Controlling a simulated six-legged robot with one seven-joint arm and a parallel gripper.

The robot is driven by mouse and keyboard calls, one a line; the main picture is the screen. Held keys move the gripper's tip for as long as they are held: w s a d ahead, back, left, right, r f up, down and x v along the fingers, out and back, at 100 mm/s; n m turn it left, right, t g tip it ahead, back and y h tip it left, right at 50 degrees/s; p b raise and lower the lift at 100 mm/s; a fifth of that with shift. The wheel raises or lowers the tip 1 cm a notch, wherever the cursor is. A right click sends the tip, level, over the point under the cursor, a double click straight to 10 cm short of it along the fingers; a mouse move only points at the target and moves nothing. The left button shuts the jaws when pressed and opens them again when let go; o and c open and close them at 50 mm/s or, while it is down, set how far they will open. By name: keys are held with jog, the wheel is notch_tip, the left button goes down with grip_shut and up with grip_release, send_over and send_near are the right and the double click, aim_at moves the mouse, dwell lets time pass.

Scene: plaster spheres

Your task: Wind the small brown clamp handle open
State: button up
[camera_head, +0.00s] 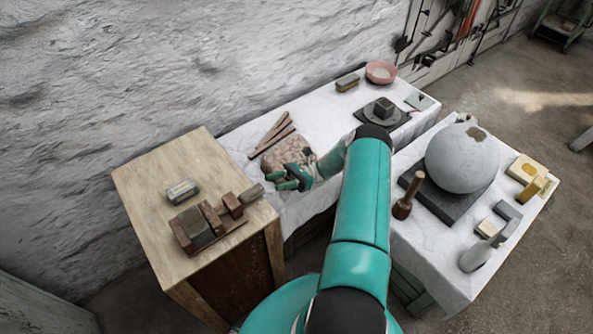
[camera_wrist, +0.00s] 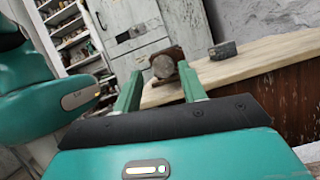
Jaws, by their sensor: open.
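The brown wooden clamp (camera_head: 209,228) lies on top of the wooden cabinet, with a grey block between its parts. Its small round handle (camera_head: 251,195) sticks out at the clamp's right end, near the cabinet's edge. In the wrist view the handle's round end (camera_wrist: 163,66) faces me and shows between my finger lines; the clamp body behind it is mostly hidden. My gripper (camera_head: 280,180) is open and empty, a short way to the right of the handle and apart from it.
A grey block (camera_head: 183,191) lies on the cabinet (camera_head: 150,180) behind the clamp. On the white-covered table (camera_head: 320,110) are a brown lumpy mass (camera_head: 290,150) and thin sticks (camera_head: 272,136). A large plaster sphere (camera_head: 462,158) and a mallet (camera_head: 408,196) stand on the right table.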

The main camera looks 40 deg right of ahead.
jog(key=d, duration=0.8)
jog(key=shift+s, duration=0.2)
